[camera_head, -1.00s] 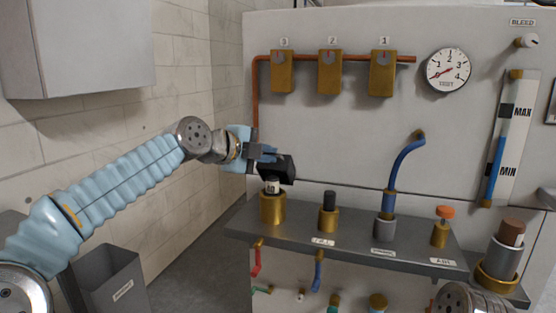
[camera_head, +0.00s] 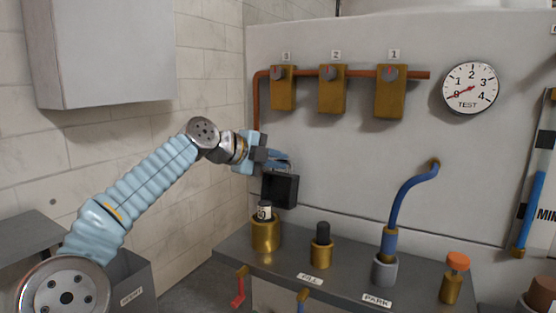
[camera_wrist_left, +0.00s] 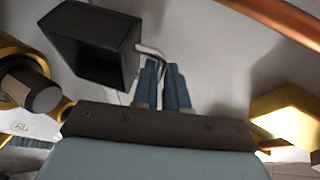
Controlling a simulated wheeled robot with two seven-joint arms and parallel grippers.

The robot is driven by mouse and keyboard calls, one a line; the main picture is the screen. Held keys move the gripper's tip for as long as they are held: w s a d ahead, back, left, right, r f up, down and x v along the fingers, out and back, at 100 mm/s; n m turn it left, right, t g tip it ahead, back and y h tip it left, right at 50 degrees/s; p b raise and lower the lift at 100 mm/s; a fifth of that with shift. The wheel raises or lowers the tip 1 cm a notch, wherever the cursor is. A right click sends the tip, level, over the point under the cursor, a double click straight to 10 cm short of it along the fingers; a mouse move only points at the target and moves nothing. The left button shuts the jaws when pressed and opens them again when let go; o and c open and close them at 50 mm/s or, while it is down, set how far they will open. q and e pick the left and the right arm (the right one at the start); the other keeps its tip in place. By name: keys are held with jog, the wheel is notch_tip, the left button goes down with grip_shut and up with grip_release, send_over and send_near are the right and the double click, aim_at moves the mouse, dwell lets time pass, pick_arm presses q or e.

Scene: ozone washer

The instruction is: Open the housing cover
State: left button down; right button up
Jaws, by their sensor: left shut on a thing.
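The housing cover (camera_head: 280,190) is a black hollow box, held above and slightly right of a brass housing (camera_head: 265,234). Its open side faces my head camera. A cartridge with a white label and dark top (camera_head: 264,211) stands upright in the housing, uncovered. My left gripper (camera_head: 276,163) is at the cover's top. In the left wrist view the cover (camera_wrist_left: 88,45) has a bent metal handle (camera_wrist_left: 150,50), and my blue fingers (camera_wrist_left: 163,85) are shut on it. The cartridge also shows there at the left (camera_wrist_left: 30,88). My right gripper is out of view.
A grey shelf (camera_head: 340,277) carries a black-topped brass fitting (camera_head: 322,247), a blue hose (camera_head: 404,196) in a grey holder and an orange knob (camera_head: 457,262). A copper pipe with brass valve blocks (camera_head: 332,90) runs above. A grey wall box (camera_head: 105,50) hangs upper left.

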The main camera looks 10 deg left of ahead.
pick_arm(q)
jog(key=shift+w+d+r+t, duration=0.15)
jog(key=shift+r+t, duration=0.05)
jog(key=shift+r, duration=0.35)
jog(key=shift+w+d+r+t, duration=0.15)
jog(key=shift+r+t, duration=0.05)
jog(key=shift+r, duration=0.3)
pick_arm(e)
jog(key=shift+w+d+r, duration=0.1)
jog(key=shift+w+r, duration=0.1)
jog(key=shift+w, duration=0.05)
pick_arm(q)
jog(key=c, duration=1.3)
grip_release()
jog(key=shift+w+d, duration=0.1)
jog(key=shift+o, duration=0.4)
jog(key=shift+w+f, duration=0.1)
jog(key=shift+f, duration=0.15)
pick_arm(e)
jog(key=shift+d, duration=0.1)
pick_arm(q)
jog(key=shift+f, duration=0.15)
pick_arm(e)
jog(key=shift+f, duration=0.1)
